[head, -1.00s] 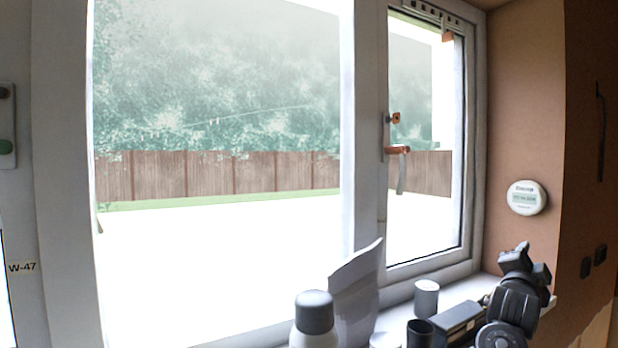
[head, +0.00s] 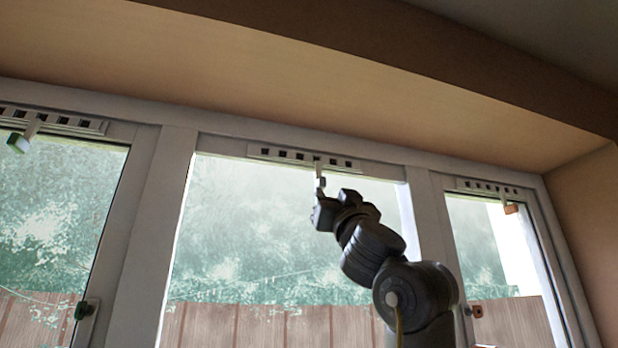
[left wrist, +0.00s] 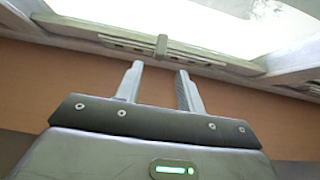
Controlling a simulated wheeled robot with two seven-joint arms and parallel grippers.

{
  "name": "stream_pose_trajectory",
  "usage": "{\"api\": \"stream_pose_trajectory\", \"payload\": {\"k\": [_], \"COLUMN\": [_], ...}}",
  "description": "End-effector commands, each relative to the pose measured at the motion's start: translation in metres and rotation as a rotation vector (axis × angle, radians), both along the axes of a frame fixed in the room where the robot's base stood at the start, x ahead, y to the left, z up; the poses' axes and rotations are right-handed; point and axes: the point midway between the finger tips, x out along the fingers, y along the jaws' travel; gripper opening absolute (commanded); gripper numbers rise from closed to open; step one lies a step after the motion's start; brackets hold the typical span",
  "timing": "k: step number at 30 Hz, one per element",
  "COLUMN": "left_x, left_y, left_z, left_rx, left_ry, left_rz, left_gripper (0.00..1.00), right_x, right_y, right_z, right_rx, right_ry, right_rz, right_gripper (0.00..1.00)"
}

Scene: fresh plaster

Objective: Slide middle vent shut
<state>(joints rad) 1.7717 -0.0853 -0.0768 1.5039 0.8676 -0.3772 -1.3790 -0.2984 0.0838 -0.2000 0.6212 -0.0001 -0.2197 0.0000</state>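The middle vent (head: 268,153) is a pale strip with several dark slots showing, set in the top of the middle window frame. Its small pale slider tab (head: 319,168) hangs down near the middle of the strip. My left gripper (head: 320,190) is raised just below this tab. In the left wrist view the same vent (left wrist: 205,59) runs across the top, with the tab (left wrist: 161,45) standing just beyond and between the two fingertips (left wrist: 159,70). The fingers are apart with nothing between them, and I see no contact with the tab. My right gripper is not in view.
A left vent (head: 60,121) has a green-tipped tab (head: 18,143), and a right vent (head: 485,187) has an orange-tipped tab (head: 511,209). The wooden soffit (head: 300,85) overhangs close above the vents. Window posts (head: 150,230) stand either side of the middle pane.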

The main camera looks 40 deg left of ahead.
Motion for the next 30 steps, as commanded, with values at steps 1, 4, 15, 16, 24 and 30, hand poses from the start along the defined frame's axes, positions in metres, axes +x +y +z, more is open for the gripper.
{"api": "stream_pose_trajectory", "payload": {"k": [1, 4, 15, 16, 24, 30], "left_x": [-0.002, -0.002, 0.016, 0.018, 0.031, 0.034], "left_y": [0.001, 0.003, 0.037, 0.041, 0.064, 0.069], "left_z": [0.001, 0.002, 0.047, 0.051, 0.074, 0.077], "left_rx": [-0.004, -0.005, -0.003, -0.003, -0.003, -0.002], "left_ry": [-0.003, -0.003, 0.0, 0.0, -0.001, -0.001], "left_rz": [0.001, 0.002, 0.006, 0.006, 0.004, 0.002], "left_gripper": [0.38, 0.38, 0.38, 0.38, 0.38, 0.38], "right_x": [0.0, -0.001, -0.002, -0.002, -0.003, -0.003], "right_y": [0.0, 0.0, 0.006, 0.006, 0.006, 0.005], "right_z": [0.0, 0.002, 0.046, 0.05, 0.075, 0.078], "right_rx": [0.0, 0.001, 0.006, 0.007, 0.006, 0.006], "right_ry": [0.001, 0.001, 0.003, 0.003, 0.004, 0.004], "right_rz": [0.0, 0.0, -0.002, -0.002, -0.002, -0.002], "right_gripper": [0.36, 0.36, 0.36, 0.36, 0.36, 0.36]}}
